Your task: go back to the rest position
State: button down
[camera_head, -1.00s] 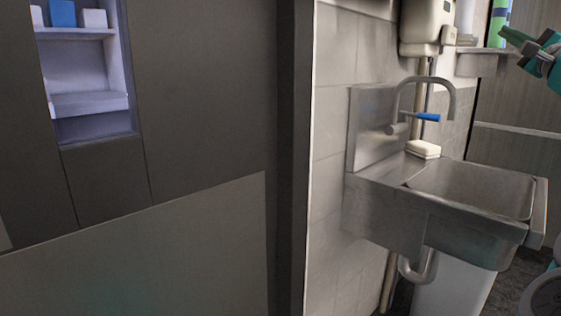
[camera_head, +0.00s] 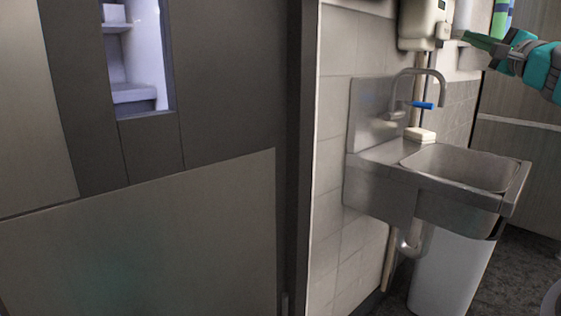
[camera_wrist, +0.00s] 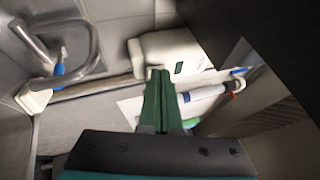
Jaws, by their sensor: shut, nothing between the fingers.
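My gripper (camera_head: 481,41) is at the upper right of the head view, in front of the wall by the sink. Its green fingers point left and are closed together with nothing between them. In the wrist view my gripper (camera_wrist: 158,78) shows from behind, its fingers shut and empty. A white wall dispenser (camera_wrist: 165,50) lies beyond the fingertips in that view. The gripper appears apart from the things around it, though its exact distance from them is hard to judge.
A steel sink (camera_head: 375,170) with a blue-handled tap (camera_head: 425,105) and white soap (camera_head: 419,134) stands at the right. A white bin (camera_head: 450,270) is below it. A grey panelled wall (camera_head: 230,100) with a lit niche (camera_head: 150,60) fills the left. A bottle (camera_wrist: 203,93) lies near the fingers in the wrist view.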

jog(key=a+f+n+g+y, duration=0.25)
jog(key=a+f, duration=0.25)
jog(key=a, duration=0.6)
jog(key=a+f+n+g+y, duration=0.2)
jog(key=a+f+n+g, duration=0.25)
jog(key=a, duration=0.65)
jog(key=s+a+f+n+g, duration=0.3)
jog(key=s+a+f, duration=0.2)
jog(key=a+f, duration=0.25)
jog(key=s+a+f+n+g, duration=0.25)
jog(key=s+a+f, duration=0.3)
jog(key=f, duration=0.35)
jog(key=s+a+f+n+g+h, duration=0.2)
jog(key=s+f+n+g+h, duration=0.3)
jog(key=s+f, duration=1.1)
jog(key=s+d+f+g+h, duration=0.2)
jog(key=s+d+f, duration=0.2)
jog(key=s, duration=0.5)
jog(key=s+d+f+g+h, duration=0.2)
jog(key=s+d+f+g, duration=0.1)
jog(key=s+f, duration=0.6)
jog(key=shift+s+d+f, duration=0.15)
jog(key=shift+s+d, duration=0.1)
jog(key=shift+d, duration=0.35)
